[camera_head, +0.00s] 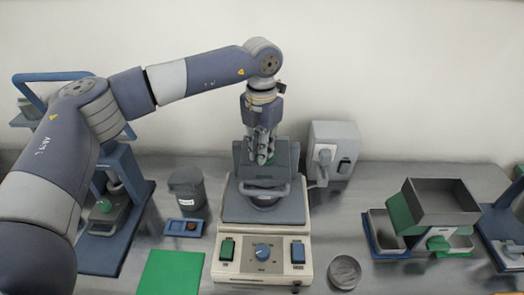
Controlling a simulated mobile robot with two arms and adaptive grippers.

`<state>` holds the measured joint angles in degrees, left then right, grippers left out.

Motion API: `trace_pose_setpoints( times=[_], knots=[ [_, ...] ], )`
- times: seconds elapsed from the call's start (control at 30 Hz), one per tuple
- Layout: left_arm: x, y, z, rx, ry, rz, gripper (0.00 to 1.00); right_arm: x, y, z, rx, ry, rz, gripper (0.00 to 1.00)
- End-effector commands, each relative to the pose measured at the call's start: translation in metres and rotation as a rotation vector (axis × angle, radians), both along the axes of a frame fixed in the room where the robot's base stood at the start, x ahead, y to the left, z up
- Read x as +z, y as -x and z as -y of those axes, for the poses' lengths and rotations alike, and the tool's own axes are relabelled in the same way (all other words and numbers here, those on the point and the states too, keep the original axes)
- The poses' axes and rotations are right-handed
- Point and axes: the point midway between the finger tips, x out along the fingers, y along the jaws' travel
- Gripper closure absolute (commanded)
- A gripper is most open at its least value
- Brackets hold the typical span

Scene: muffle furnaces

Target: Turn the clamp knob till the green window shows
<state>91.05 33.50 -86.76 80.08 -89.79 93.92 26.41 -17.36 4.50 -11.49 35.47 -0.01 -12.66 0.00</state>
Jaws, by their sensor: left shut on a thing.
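A machine with a cream base (262,275) and a dark grey upper part (235,207) stands in the middle of the bench. My left gripper (262,159) comes down from above onto the top of its upper part and is shut there. The thing between its fingers is mostly hidden by them; it appears to be the clamp knob, but its outline is not clear. A faint greenish patch shows just below the fingertips, too small to tell whether it is the window. My right gripper is not in view.
The base front carries a blue dial (262,251), a green switch (227,249) and a blue switch (297,252). A dark lidded pot (187,190), a small blue tray (175,228) and a green mat (170,273) lie left. A round grey dish (344,271) and a grey-green hopper (437,203) stand right.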

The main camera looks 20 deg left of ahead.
Motion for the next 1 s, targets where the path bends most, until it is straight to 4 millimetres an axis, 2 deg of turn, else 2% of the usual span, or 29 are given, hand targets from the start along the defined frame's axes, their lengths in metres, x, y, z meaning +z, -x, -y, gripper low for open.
trace_pose_setpoints(
  times=[0.4, 1.0],
  knots=[
    [-0.002, -0.003, -0.005, -0.36, 0.001, 0.001, 1.0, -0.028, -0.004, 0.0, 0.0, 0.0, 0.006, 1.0],
    [0.001, -0.01, -0.01, -0.845, -0.001, 0.001, 1.0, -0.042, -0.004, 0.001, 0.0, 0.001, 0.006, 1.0]
  ],
)
